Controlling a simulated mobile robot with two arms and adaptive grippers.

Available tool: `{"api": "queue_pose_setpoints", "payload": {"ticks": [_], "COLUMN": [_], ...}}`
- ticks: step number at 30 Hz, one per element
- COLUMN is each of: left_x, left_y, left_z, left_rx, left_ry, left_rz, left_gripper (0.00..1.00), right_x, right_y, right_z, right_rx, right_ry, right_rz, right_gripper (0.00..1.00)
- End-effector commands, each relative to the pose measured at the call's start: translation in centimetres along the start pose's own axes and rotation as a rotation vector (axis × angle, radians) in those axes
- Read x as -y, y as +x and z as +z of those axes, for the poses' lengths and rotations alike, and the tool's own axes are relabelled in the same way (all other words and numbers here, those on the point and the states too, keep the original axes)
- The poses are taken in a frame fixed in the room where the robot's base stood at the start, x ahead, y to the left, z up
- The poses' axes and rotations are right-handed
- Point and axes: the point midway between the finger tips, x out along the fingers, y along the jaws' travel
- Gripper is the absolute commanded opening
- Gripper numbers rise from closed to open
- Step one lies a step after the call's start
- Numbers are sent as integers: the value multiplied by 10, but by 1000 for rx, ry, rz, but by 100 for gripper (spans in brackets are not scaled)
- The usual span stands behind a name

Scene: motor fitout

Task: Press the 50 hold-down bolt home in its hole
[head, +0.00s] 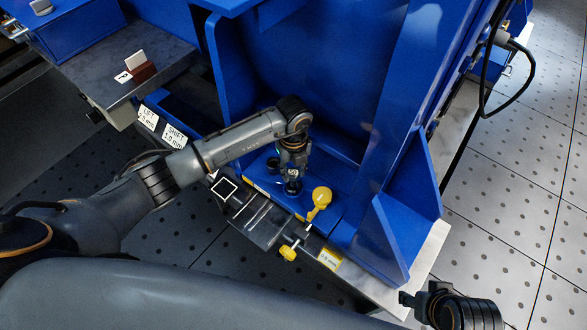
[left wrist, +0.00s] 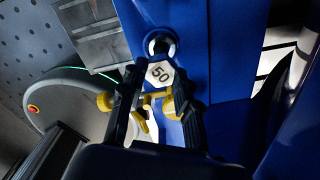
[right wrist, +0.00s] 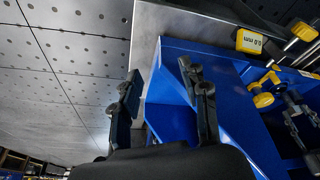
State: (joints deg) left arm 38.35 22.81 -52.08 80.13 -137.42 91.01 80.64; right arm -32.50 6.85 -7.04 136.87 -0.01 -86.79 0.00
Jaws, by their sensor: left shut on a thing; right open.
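The 50 hold-down bolt shows its pale hexagonal head (left wrist: 159,73), marked "50", between my left fingertips in the left wrist view. My left gripper (left wrist: 158,80) is shut on it. In the head view the left gripper (head: 292,165) points down over the blue motor foot (head: 322,222). A round opening with a bright rim (left wrist: 160,43) shows just beyond the bolt head. The bolt's shank is hidden, so I cannot tell how deep it sits. My right gripper (right wrist: 165,95) is open and empty, at the lower right of the head view (head: 415,300).
A yellow knob (head: 321,196) and a yellow screw handle (head: 289,254) stand close to the left gripper. A tall blue plate (head: 395,120) rises right of it. A "0.0 mm" label (right wrist: 249,41) marks the base edge. Open floor lies at right.

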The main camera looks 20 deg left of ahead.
Motion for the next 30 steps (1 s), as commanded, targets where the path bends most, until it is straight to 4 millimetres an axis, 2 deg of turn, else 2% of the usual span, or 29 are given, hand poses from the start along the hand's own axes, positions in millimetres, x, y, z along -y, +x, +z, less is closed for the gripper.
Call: {"api": "queue_pose_setpoints", "payload": {"ticks": [22,30], "left_x": [0,0], "left_y": [-1,-1], "left_z": [0,0], "left_rx": [1,1], "left_ry": [0,0], "left_rz": [-1,-1], "left_gripper": [0,0], "right_x": [2,2], "right_y": [0,12], "right_z": [-4,2], "right_rx": [-10,10], "right_ry": [3,2], "right_rz": [-4,-4], "right_gripper": [45,45]}}
